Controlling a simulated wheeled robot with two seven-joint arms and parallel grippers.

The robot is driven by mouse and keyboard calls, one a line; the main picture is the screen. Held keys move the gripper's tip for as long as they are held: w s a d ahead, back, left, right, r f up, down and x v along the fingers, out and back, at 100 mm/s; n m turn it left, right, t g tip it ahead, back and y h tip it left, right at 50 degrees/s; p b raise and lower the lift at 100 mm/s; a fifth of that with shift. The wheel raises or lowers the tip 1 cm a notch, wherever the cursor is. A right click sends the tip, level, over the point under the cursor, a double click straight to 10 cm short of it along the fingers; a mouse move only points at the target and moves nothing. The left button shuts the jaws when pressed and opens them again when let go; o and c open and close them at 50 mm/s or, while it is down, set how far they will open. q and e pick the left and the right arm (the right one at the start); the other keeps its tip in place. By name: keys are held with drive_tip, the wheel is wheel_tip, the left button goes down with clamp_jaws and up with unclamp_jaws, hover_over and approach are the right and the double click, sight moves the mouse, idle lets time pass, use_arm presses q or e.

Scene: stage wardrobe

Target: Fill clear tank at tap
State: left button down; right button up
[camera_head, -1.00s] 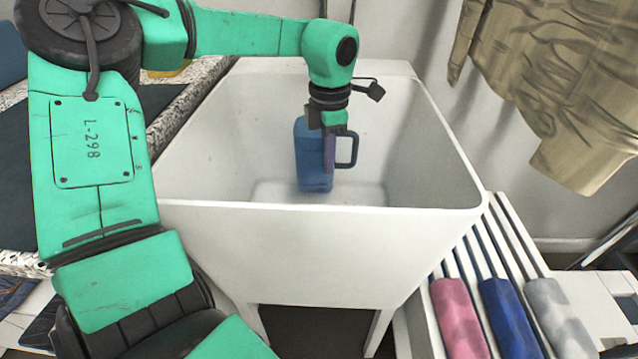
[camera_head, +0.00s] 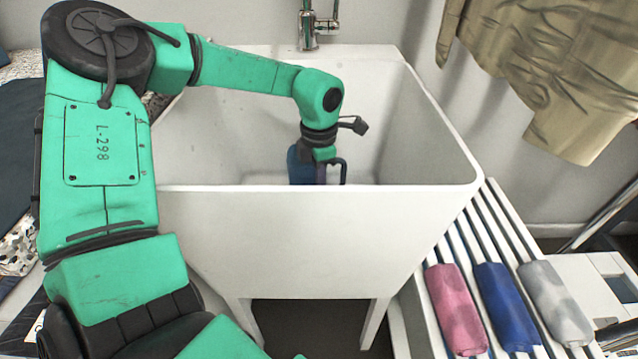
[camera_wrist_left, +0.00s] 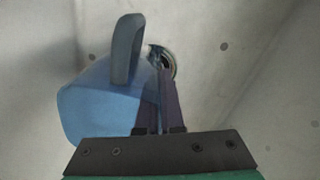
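The clear tank (camera_head: 301,168) is a blue see-through jug with a dark side handle, standing about upright inside the white sink (camera_head: 310,235). The sink's front wall hides its lower part. My left gripper (camera_head: 322,172) reaches down into the sink at the jug's handle side. In the left wrist view the jug (camera_wrist_left: 95,110) lies left of my fingers (camera_wrist_left: 160,100), which are close together at its wall and look shut on it. Its handle (camera_wrist_left: 127,45) points up there. The chrome tap (camera_head: 309,30) stands at the sink's back edge, behind the jug. My right gripper is not in view.
A drain (camera_wrist_left: 163,62) shows in the sink floor. Pink (camera_head: 456,308), blue (camera_head: 507,306) and grey (camera_head: 556,303) rolls lie on a slatted rack right of the sink. A tan cloth (camera_head: 545,75) hangs at the upper right.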

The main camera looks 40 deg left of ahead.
use_arm(q)
drive_tip(key=c, duration=1.1)
unclamp_jaws()
drive_tip(key=shift+o, duration=0.2)
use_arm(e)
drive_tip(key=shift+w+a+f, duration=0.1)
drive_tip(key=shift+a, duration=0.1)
use_arm(q)
drive_tip(key=shift+r, duration=0.2)
drive_tip(key=shift+o, duration=0.3)
wheel_tip(320, 180, up, 12)
drive_tip(key=p, duration=0.2)
drive_tip(key=shift+f+p, duration=0.25)
drive_tip(key=shift+p, duration=0.05)
drive_tip(key=shift+o, duration=0.5)
drive_tip(key=shift+r, duration=0.25)
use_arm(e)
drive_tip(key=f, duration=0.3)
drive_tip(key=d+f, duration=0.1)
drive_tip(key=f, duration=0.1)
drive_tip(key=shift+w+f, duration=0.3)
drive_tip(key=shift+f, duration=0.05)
